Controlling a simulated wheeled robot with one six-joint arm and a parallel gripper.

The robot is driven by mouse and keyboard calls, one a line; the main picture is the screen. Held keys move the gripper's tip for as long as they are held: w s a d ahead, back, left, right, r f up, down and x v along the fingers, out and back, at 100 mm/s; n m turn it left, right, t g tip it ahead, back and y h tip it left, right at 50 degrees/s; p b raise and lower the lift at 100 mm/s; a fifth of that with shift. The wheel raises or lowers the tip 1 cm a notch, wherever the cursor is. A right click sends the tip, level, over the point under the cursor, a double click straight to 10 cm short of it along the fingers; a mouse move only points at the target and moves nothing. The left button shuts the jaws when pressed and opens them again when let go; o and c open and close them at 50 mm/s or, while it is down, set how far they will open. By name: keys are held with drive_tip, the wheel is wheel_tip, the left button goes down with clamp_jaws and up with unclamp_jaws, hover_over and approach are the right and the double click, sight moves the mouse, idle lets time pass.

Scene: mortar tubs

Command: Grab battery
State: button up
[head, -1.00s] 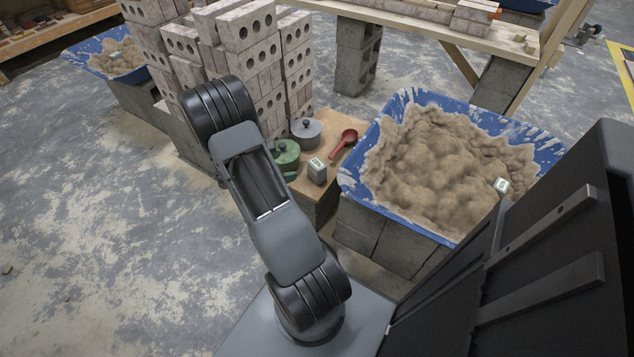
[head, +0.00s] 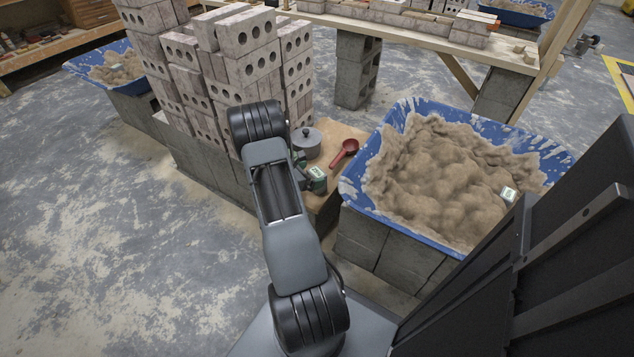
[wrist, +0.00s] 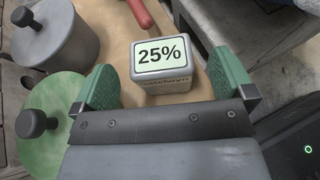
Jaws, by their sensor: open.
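The battery (wrist: 160,58) is a small grey block with a pale face reading "25%". In the wrist view it stands on a tan board between the green fingers of my gripper (wrist: 162,72), near their tips. The gripper is open, with a gap beside the battery on both sides. In the head view the battery (head: 317,173) shows just right of my arm, which partly hides the spot. A second block with a similar pale label (head: 508,194) lies on the mortar in the blue tub.
A grey lidded pot (wrist: 52,32) and a green lidded pot (wrist: 50,125) stand left of the gripper. A red scoop (head: 345,152) lies behind the battery. The blue tub (head: 352,200) is to the right. Stacked bricks (head: 215,85) rise to the left.

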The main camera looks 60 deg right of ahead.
sight(314, 173)
drive_tip(key=shift+b+x, duration=0.4)
drive_tip(key=shift+x, duration=1.4)
drive_tip(key=shift+c, duration=0.2)
drive_tip(key=c, duration=1.2)
